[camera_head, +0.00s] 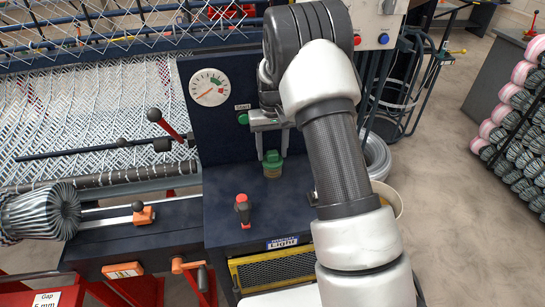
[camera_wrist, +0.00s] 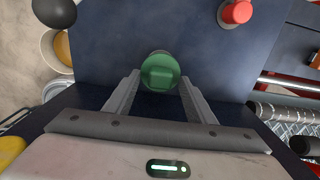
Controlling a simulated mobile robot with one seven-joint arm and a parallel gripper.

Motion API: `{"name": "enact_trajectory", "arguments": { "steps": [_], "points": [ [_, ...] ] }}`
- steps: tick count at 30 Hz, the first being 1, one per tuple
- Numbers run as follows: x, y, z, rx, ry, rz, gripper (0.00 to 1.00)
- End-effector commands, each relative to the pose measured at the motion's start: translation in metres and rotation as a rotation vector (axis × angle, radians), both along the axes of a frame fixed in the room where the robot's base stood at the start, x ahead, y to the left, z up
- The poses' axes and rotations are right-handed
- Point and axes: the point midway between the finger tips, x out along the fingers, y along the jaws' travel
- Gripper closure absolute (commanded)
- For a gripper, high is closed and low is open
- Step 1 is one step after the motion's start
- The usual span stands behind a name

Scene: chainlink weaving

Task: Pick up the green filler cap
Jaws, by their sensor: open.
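The green filler cap (camera_head: 272,157) sits on a short neck on the dark blue machine top (camera_head: 225,185). In the wrist view the cap (camera_wrist: 160,73) is a round green disc with a raised grip block on it. My gripper (camera_head: 272,152) is above the cap in the head view, pointing down. In the wrist view my gripper (camera_wrist: 155,78) is open, with one finger on each side of the cap's near edge. I cannot tell whether either finger touches the cap.
A dark panel with a gauge (camera_head: 210,87) and green start button (camera_head: 243,118) rises behind. A pale bucket (camera_head: 390,198) stands on the floor at right.

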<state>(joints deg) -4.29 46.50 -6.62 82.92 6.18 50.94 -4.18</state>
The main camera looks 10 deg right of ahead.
Motion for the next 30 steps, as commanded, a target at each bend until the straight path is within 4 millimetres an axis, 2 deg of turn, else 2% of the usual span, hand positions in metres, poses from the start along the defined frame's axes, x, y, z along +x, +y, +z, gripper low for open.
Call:
{"name": "enact_trajectory", "arguments": {
  "steps": [3,9,11,19,23,26,30],
  "points": [
    [0.0,0.0,0.0,0.0,0.0,0.0,0.52],
    [0.0,0.0,0.0,0.0,0.0,0.0,0.85],
    [0.0,0.0,0.001,0.0,0.0,0.0,0.94],
    [0.0,0.0,0.002,0.0,-0.001,0.0,0.94],
    [0.001,0.0,0.009,0.0,-0.003,0.0,0.94],
    [0.001,0.0,0.02,0.0,-0.003,0.0,0.94],
    [0.002,0.0,0.047,0.0,-0.006,0.0,0.94]
  ]
}}
